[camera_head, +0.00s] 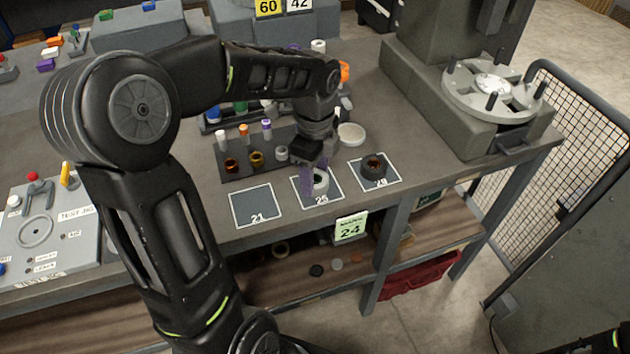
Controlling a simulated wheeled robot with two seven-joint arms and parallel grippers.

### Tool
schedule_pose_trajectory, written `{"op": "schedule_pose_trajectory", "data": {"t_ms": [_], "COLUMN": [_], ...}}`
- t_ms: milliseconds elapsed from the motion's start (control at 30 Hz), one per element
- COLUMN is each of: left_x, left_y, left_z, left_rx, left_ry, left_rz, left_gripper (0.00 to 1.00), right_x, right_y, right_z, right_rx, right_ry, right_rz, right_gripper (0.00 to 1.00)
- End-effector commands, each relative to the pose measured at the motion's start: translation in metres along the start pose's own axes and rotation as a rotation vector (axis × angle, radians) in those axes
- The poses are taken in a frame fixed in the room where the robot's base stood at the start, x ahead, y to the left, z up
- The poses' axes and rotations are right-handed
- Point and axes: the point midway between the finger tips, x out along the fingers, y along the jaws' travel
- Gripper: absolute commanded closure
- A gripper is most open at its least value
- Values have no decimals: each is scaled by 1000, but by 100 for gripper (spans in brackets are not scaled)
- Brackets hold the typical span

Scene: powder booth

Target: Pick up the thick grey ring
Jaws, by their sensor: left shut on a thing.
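A thick light grey ring (321,184) is at the square marked 25 (329,199), partly hidden by my left gripper. My left gripper (313,181) reaches down from above with its purple-looking fingers and is shut on this ring. I cannot tell whether the ring still touches the square. A darker, thick ring-like piece (374,168) with a brown inside sits on the square marked 29 (394,180), to the right. My right gripper is not in view.
The square marked 21 (253,206) is empty. A dark rack (232,172) with small cups and capped bottles stands behind. A white round dish (351,134) lies behind the gripper. A grey turntable fixture (492,90) is at the right, a test panel (65,225) at the left.

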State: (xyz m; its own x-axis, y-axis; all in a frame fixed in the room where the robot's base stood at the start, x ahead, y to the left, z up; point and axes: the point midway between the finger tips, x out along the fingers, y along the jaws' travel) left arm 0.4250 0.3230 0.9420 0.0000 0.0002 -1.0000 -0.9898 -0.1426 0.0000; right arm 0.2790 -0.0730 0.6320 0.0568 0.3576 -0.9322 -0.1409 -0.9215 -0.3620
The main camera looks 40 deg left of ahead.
Motion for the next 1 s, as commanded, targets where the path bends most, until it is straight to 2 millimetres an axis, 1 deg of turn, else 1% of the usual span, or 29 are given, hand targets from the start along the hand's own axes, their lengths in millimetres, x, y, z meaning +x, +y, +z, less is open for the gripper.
{"op": "schedule_pose_trajectory", "data": {"t_ms": [33,67,500,533,833,933,1000], "left_x": [0,0,0,0,-4,-13,-23], "left_y": [0,0,0,0,0,-1,-1], "left_z": [0,0,0,0,0,0,0], "left_rx": [0,0,0,0,0,0,-1], "left_ry": [0,0,0,0,0,0,0], "left_rz": [0,0,0,0,-2,-5,-5], "left_gripper": [60,63,99,100,100,100,100], "right_x": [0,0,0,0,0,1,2], "right_y": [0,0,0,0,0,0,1], "right_z": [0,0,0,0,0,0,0], "right_rx": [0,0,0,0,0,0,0], "right_ry": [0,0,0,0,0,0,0], "right_rz": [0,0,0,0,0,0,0], "right_gripper": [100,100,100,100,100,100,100]}}
